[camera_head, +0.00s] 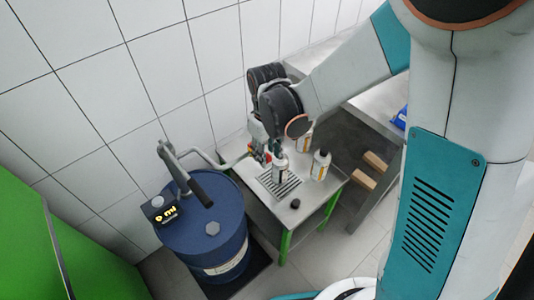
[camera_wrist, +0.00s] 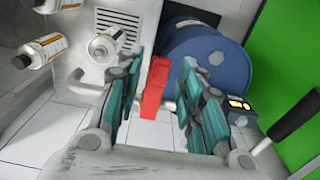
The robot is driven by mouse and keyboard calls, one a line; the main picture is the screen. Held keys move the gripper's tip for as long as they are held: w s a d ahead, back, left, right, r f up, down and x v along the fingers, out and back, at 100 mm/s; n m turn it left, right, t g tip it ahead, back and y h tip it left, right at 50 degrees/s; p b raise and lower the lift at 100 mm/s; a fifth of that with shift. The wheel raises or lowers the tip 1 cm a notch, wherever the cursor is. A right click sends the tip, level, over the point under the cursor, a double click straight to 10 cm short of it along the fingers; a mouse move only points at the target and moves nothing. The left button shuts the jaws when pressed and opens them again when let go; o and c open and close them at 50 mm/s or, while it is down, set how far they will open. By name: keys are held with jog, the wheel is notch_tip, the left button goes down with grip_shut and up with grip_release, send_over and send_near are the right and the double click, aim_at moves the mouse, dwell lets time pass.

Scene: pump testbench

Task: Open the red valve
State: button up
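The red valve lever (camera_wrist: 155,88) shows in the wrist view as a red bar between the two teal fingers. My gripper (camera_wrist: 160,68) is open, with one finger on each side of the lever and a visible gap, wider on the right. The pipe around the valve is largely hidden by my gripper. In the head view my gripper (camera_head: 262,150) is at the far side of the metal table, near the tiled wall. Only a small bit of red shows there, so I cannot tell the lever's full position.
A blue drum (camera_head: 205,237) with a hand pump and a small display (camera_head: 160,208) stands left of the metal table (camera_head: 310,205). Several bottles stand on the table, one (camera_head: 320,165) near the right edge, beside a drain grate (camera_head: 278,183). Wooden blocks (camera_head: 368,172) lie farther right.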

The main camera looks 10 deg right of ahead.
grip_shut()
jog(key=shift+d, duration=0.1)
jog(key=shift+w+d+n+b, duration=0.4)
jog(key=shift+w+n, duration=1.25)
jog(key=shift+n, duration=1.35)
jog(key=shift+w+d+n+b, duration=0.2)
jog(key=shift+w+n+b, duration=0.3)
jog(key=shift+w+n, duration=1.85)
jog(key=shift+w+d+n+b, duration=0.4)
jog(key=shift+w+n, duration=0.6)
jog(key=shift+n, duration=2.65)
jog(key=shift+a, duration=0.15)
